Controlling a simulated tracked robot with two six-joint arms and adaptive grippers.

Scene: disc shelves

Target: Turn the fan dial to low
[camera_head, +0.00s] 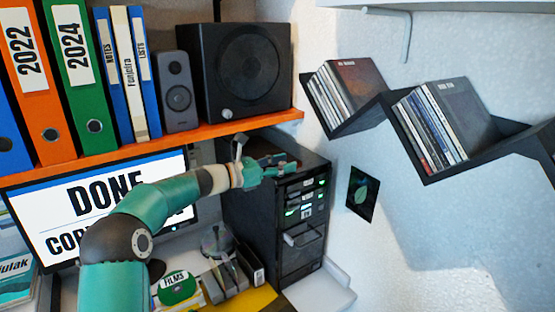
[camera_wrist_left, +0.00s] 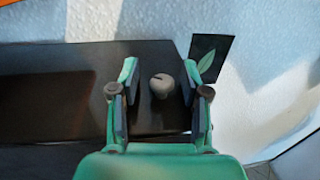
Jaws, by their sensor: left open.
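A small round beige-grey dial (camera_wrist_left: 162,86) with a dark mark on its top sits on the top of the black tower case, near one end. I take it to be the fan dial; the low setting cannot be read. My left gripper (camera_head: 278,164) is over the top of the black tower case (camera_head: 258,215). In the left wrist view its two fingers are open, one on each side of the dial, with gaps visible. Whether the fingertips reach down around the dial cannot be told. In the head view the dial is not clearly visible behind the gripper. My right gripper is not in view.
An orange shelf (camera_head: 205,133) with binders and a black speaker (camera_head: 243,70) is just above and behind my left arm. A monitor (camera_head: 60,210) stands behind the arm. A wall with a dark leaf picture (camera_head: 362,194) and disc shelves (camera_head: 425,178) is to the right.

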